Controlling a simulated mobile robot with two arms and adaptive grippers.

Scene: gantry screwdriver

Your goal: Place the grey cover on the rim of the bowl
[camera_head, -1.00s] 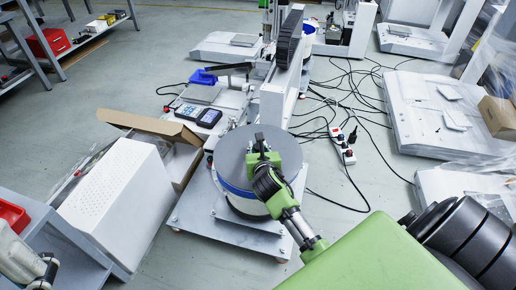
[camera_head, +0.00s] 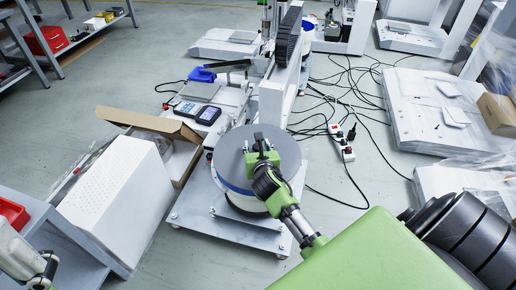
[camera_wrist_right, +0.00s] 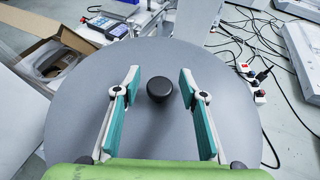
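The grey cover (camera_head: 232,148) is a flat round disc with a black knob (camera_wrist_right: 160,89) at its middle. It lies over the bowl (camera_head: 238,190), which shows as a blue and white band below the cover's near edge. I cannot tell whether the cover sits evenly on the rim; most of the rim is hidden. My right gripper (camera_head: 258,149) is above the cover. In the right wrist view my right gripper (camera_wrist_right: 160,91) is open, its two teal-padded fingers on either side of the knob with a gap on each side.
The bowl stands on a grey metal base plate (camera_head: 230,229) beside a white gantry column (camera_head: 273,103). An open cardboard box (camera_head: 150,124) and a white box (camera_head: 115,190) are to the left. Cables and a power strip (camera_head: 341,143) lie on the floor to the right.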

